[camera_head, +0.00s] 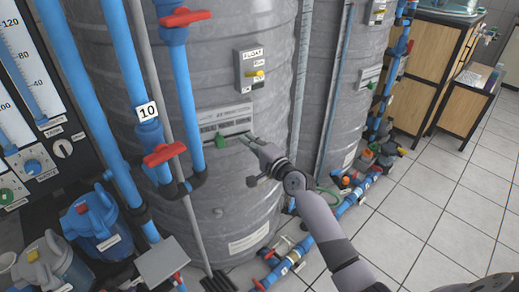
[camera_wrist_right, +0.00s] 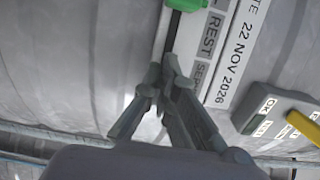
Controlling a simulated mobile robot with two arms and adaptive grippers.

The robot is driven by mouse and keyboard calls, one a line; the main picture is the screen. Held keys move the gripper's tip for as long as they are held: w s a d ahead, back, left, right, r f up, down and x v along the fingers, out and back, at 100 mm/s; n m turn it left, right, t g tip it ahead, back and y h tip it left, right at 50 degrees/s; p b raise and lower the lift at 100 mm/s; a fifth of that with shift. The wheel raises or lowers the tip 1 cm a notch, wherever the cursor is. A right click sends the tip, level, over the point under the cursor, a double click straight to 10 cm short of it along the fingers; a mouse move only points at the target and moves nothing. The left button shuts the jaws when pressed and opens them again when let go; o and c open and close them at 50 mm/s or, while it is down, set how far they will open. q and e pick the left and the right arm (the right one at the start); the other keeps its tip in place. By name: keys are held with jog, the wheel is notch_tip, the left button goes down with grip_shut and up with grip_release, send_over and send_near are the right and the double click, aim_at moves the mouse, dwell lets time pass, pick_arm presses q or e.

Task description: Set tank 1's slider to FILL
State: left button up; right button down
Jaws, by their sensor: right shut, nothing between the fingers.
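The large grey tank (camera_head: 270,185) fills the middle of the head view. Its label plate (camera_head: 226,117) has a dark horizontal slot with a green slider knob (camera_head: 220,142) toward the left. In the right wrist view the green knob (camera_wrist_right: 190,14) is at the top edge, partly cut off, with the word REST beside the slot. My right gripper (camera_head: 247,138) is shut and empty at the slot's right part, to the right of the knob. Its fingertips (camera_wrist_right: 166,72) point at the slot, apart from the knob; contact with the plate cannot be told. My left gripper is not in view.
A FLOAT switch box (camera_head: 251,69) with a yellow lever sits above the plate. Blue pipes (camera_head: 183,95) with red valve handles stand to the left. A second grey tank (camera_head: 340,95) is to the right. Tiled floor at right is clear.

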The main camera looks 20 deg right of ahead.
aim_at(229, 137)
jog(key=a, duration=0.3)
jog(key=shift+s+a+r+p, duration=0.1)
jog(key=shift+s+a+p, duration=0.15)
jog(key=shift+p, duration=0.15)
jog(key=shift+a, duration=0.1)
jog(key=a+p, duration=0.1)
jog(key=a, duration=0.2)
jog(key=shift+a, duration=0.1)
